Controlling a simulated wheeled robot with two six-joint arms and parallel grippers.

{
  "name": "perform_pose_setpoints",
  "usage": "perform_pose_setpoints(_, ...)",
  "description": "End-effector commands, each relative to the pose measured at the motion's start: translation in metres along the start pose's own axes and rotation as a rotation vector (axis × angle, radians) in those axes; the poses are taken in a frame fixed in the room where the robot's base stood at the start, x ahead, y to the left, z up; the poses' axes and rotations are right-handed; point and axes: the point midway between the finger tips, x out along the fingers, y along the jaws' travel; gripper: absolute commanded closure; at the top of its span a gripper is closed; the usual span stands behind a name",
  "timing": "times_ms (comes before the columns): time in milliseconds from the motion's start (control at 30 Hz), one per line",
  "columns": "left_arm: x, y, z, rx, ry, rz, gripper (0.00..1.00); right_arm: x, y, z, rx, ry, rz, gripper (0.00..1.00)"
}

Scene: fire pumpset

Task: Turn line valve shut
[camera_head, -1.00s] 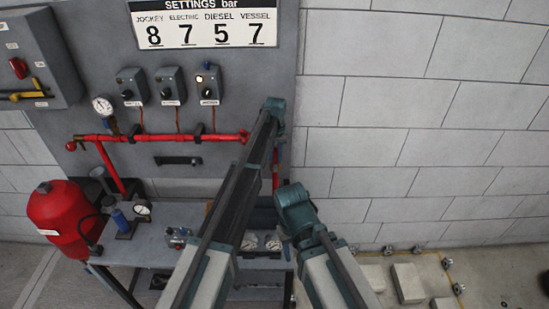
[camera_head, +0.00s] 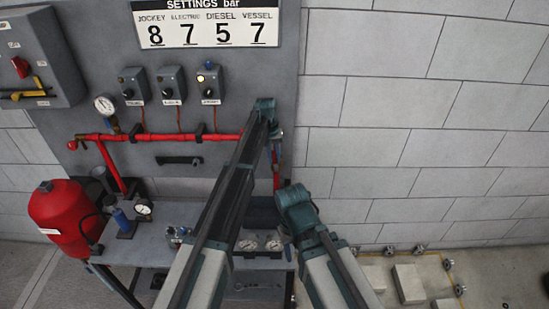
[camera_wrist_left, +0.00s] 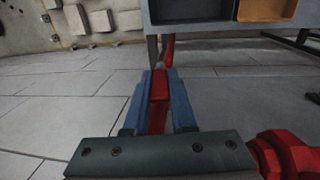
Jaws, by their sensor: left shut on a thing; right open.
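The line valve's red handle (camera_wrist_left: 159,88) lies between the two blue fingers of my left gripper (camera_wrist_left: 160,90) in the left wrist view. The fingers press on it from both sides. A red flanged body (camera_wrist_left: 285,155), which looks like part of the valve or its pipe, shows at the lower right there. In the head view my left gripper (camera_head: 272,135) is at the right end of the red pipe (camera_head: 165,137); my own arm hides most of the valve. My right gripper (camera_head: 290,225) is lower, apart from the valve, and open; its fingers are mostly hidden.
A grey panel with three control boxes (camera_head: 172,86) and a gauge (camera_head: 105,103) stands behind. A bench (camera_head: 150,245) and red vessel (camera_head: 65,215) are at the lower left. Pale blocks (camera_head: 408,283) lie on the floor at right. The wall at right is bare.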

Motion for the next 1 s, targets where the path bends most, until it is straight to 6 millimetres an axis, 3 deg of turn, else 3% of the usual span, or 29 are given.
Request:
perform_pose_setpoints(100, 0.0, -0.002, 0.0, -0.001, 0.0, -0.004, 1.0, 0.0, 0.0, 0.0, 0.0, 0.0, 0.0, 0.5)
perform_pose_setpoints(133, 0.0, -0.002, 0.0, -0.001, 0.0, -0.005, 0.75, 0.0, 0.0, 0.0, 0.0, 0.0, 0.0, 0.5)
perform_pose_setpoints(300, 0.0, -0.001, 0.0, 0.0, 0.0, -0.004, 0.46, 0.0, 0.0, 0.0, 0.0, 0.0, 0.0, 0.5)
perform_pose_setpoints(733, -0.004, 0.0, 0.0, 0.0, 0.0, -0.002, 0.46, -0.004, 0.0, 0.0, 0.001, 0.0, 0.0, 0.5)
perform_pose_setpoints(1000, -0.029, 0.001, 0.0, 0.0, 0.0, -0.002, 0.46, -0.028, 0.003, 0.002, 0.005, 0.0, -0.001, 0.5)
